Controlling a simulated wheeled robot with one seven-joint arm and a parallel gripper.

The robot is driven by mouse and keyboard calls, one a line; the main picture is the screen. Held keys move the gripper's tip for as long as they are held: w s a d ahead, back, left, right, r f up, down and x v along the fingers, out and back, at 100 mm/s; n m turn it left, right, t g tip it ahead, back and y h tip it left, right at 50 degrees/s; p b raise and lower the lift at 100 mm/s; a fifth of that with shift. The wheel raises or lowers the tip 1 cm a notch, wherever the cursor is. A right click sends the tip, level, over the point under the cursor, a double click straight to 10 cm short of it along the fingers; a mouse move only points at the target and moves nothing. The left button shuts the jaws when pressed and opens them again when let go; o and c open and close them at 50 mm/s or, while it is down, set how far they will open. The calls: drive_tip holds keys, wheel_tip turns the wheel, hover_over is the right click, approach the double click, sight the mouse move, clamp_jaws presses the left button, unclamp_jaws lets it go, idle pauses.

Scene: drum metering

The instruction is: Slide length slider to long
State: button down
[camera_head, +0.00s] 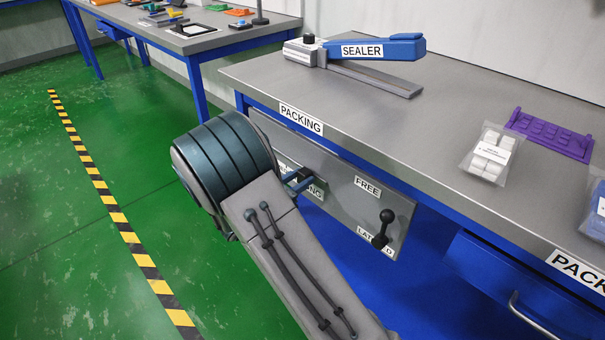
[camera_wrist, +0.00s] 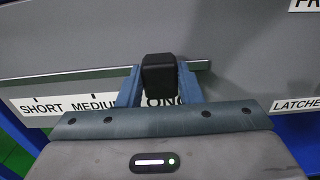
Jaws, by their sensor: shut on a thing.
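The length slider's black knob (camera_wrist: 160,72) sits on its horizontal metal rail (camera_wrist: 70,80) in the wrist view. It stands above the label strip (camera_wrist: 70,103), which reads SHORT, MEDIUM and a partly hidden word ending in ONG. The knob is in line with that last word, right of MEDIUM; its tick is hidden. My gripper (camera_wrist: 160,80) is shut on the knob, one blue finger on each side. In the head view my gripper (camera_head: 301,182) reaches the grey panel (camera_head: 345,190) under the bench, and my arm hides part of the label strip.
A black latch lever (camera_head: 384,228) stands on the same panel to the right, between the labels FREE and LATCHED. The packing bench (camera_head: 390,125) is above, with a sealer (camera_head: 370,48), a bag of white pieces (camera_head: 490,153) and a purple tray (camera_head: 550,135) on it.

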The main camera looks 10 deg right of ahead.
drive_tip(key=shift+s+d, duration=0.15)
drive_tip(key=c, duration=1)
unclamp_jaws()
drive_tip(key=p+v, duration=0.2)
drive_tip(key=v, duration=1.1)
drive_tip(key=shift+s+a+p, duration=0.2)
drive_tip(key=shift+a+p, duration=0.15)
drive_tip(key=shift+p, duration=0.05)
